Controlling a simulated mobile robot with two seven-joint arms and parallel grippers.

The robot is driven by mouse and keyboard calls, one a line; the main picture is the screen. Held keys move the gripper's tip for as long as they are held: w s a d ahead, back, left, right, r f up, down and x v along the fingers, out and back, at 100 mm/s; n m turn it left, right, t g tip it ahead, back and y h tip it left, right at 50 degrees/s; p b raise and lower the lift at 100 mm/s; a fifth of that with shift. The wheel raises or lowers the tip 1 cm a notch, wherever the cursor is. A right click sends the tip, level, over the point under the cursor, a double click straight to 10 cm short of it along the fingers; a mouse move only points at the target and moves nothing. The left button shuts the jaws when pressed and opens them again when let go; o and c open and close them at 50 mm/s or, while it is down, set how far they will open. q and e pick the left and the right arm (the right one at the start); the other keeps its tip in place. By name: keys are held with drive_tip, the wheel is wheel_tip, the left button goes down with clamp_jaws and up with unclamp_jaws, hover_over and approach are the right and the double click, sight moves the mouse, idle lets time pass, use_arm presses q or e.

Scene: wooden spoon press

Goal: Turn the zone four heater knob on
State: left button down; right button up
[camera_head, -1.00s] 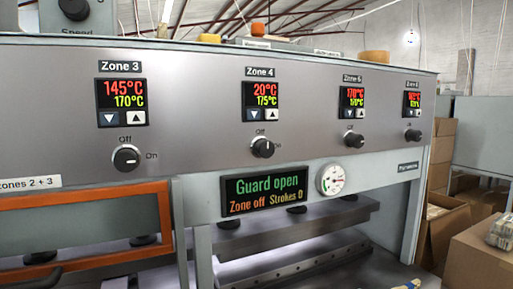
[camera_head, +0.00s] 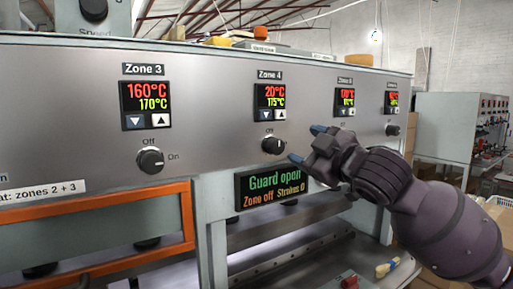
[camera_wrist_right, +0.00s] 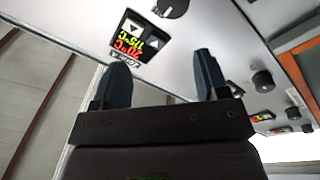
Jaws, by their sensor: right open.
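The zone four heater knob (camera_head: 273,145) is a round black knob on the grey panel, below the Zone 4 display (camera_head: 269,101), which reads 20°C over 175°C. "Off" is printed above the knob; its pointer is too small to read surely. My right gripper (camera_head: 307,144) is open and empty, its two blue-tipped fingers just right of the knob, apart from it. In the right wrist view the fingers (camera_wrist_right: 162,62) are spread, and the Zone 4 display (camera_wrist_right: 130,40) shows upside down with the knob (camera_wrist_right: 172,7) at the top edge. My left gripper is not in view.
The Zone 3 knob (camera_head: 150,160) is to the left and another knob (camera_head: 392,130) to the right. A message screen (camera_head: 270,186) below reads "Guard open" and "Zone off". An orange-framed guard (camera_head: 100,260) is at lower left. The panel face around the knob is clear.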

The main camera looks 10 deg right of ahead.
sight(279, 147)
drive_tip(key=shift+m+g+h, duration=0.3)
drive_tip(key=shift+g+h, duration=0.2)
drive_tip(key=x, duration=0.3)
drive_tip(key=f+p+x, duration=0.1)
drive_tip(key=x, duration=0.3)
drive_tip(key=f+p+x, duration=0.1)
drive_tip(key=x, duration=0.3)
drive_tip(key=shift+a, duration=0.15)
drive_tip(key=c, duration=0.9)
drive_tip(key=shift+r, duration=0.1)
